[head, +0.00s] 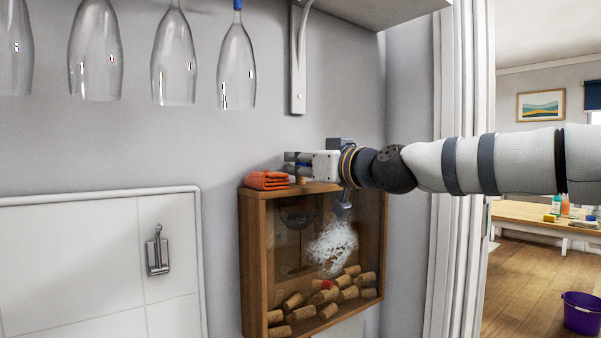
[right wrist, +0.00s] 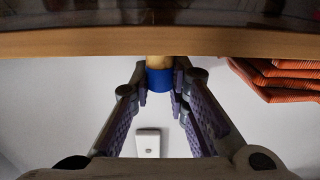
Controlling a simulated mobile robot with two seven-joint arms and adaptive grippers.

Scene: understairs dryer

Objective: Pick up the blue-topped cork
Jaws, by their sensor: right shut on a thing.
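The blue-topped cork (right wrist: 158,76) shows in the right wrist view between the fingertips, with its blue end and a short tan part visible. My right gripper (right wrist: 159,80) is shut on it, one finger on each side. In the head view my right gripper (head: 297,162) is just above the top of the wooden case (head: 262,226), beside the folded orange cloth (head: 266,181). A small tan part of the cork shows below the fingers there. I cannot tell if the cork still touches the case top. My left gripper is not in view.
Several glasses (head: 237,70) hang upside down at upper left. A white bracket (head: 298,60) is above the gripper. A white panel with a latch (head: 157,252) is at lower left.

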